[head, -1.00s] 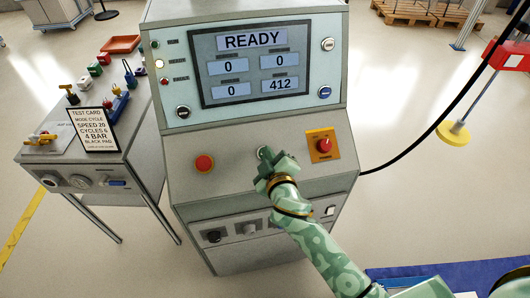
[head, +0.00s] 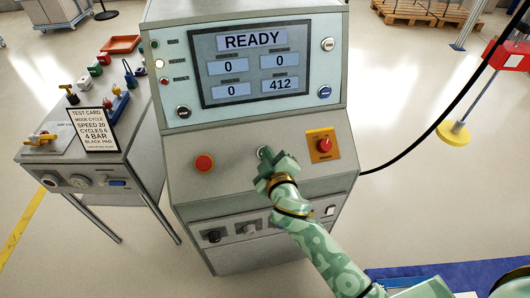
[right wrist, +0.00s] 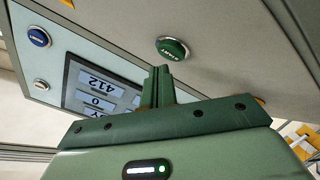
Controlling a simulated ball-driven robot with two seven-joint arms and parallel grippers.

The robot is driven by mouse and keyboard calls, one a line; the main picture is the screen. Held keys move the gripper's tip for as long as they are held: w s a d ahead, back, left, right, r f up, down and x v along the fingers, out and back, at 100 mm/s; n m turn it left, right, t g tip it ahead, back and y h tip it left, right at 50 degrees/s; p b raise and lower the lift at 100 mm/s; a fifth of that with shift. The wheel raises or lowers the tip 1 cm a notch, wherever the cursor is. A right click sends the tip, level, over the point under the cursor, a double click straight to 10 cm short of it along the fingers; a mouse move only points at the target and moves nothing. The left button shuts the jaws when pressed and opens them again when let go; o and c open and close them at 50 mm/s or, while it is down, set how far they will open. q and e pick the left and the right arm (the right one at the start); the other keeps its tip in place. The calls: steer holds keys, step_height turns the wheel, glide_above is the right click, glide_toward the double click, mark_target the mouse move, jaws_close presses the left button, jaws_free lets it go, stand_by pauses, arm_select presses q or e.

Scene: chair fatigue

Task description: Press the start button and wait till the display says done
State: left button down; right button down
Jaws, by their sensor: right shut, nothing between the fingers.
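The machine's display (head: 252,65) reads READY, with fields 0, 0, 0 and 412. The green START button (right wrist: 173,47) shows in the right wrist view on the sloped panel. In the head view it is mostly hidden behind my right gripper. My right gripper (head: 266,158) is shut and empty, over the middle of that panel. In the right wrist view its fingertips (right wrist: 162,72) are just short of the button's near edge; I cannot tell whether they touch it. My left gripper is not in view.
A red mushroom button (head: 204,163) is left of my gripper, and a red rotary switch on a yellow plate (head: 323,146) is close on its right. A blue button (head: 325,92) is by the display. A test card (head: 95,129) stands on the left side table (head: 60,158).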

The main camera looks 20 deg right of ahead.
steer(key=shift+f, duration=0.1)
steer(key=shift+w+f, duration=0.25)
steer(key=shift+w+f+b, duration=0.15)
steer(key=shift+f+b, duration=0.15)
steer(key=shift+b, duration=0.25)
stand_by(0.4)
steer(key=shift+r, duration=0.1)
steer(key=shift+s+r+p, duration=0.45)
steer(key=shift+r+p, duration=0.15)
steer(key=shift+p, duration=0.15)
steer(key=s+r+p, duration=0.1)
steer(key=r+p, duration=0.1)
steer(key=s+r+p, duration=0.1)
steer(key=r+p, duration=0.1)
steer(key=shift+s+a, duration=0.1)
steer(key=shift+s, duration=0.25)
stand_by(0.3)
